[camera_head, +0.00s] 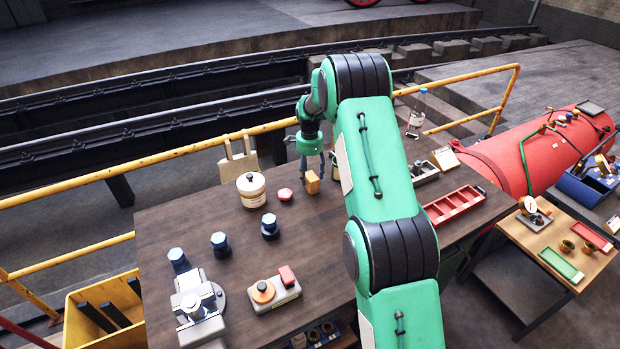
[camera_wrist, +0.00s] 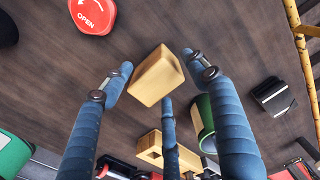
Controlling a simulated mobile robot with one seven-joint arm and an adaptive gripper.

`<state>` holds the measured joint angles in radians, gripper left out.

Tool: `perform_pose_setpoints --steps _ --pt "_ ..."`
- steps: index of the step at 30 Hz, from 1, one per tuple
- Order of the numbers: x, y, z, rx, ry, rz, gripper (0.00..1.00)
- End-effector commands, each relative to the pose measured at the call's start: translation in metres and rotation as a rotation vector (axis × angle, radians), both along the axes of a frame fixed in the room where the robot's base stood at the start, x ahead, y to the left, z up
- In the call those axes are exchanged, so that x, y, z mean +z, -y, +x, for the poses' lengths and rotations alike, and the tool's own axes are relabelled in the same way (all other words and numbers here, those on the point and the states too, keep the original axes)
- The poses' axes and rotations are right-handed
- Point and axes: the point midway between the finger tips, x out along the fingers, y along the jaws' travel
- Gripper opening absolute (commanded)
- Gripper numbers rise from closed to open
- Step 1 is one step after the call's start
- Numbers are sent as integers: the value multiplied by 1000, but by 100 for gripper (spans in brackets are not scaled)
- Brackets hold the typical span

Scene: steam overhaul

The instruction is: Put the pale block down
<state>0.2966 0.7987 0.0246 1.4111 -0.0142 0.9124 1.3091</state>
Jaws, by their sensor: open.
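The pale block (camera_head: 312,183) stands on the dark wooden table near its back edge. It also shows in the wrist view (camera_wrist: 157,76), upright between the fingers of my gripper (camera_wrist: 160,75). The fingers are spread, with a visible gap between the block and the left and right fingers. In the head view my gripper (camera_head: 312,168) is low over the table at the block. The third finger (camera_wrist: 168,130) lies just below the block in the wrist view, and I cannot tell whether it touches.
A red round button (camera_head: 285,194) marked OPEN lies left of the block, beside a cream canister (camera_head: 251,190). A red tray (camera_head: 453,206) is at right, and a yellow railing (camera_head: 160,158) runs behind the table.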

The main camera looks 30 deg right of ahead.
Motion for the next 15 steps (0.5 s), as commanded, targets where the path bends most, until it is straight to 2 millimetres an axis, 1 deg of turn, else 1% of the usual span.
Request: perform_pose_setpoints --steps 1,9,12,15 --pt "10 0 1 0 2 0 59" --pt "56 0 1 0 3 -1 59" --pt "70 -1 1 0 2 0 59" --pt "80 -1 1 0 1 0 59"
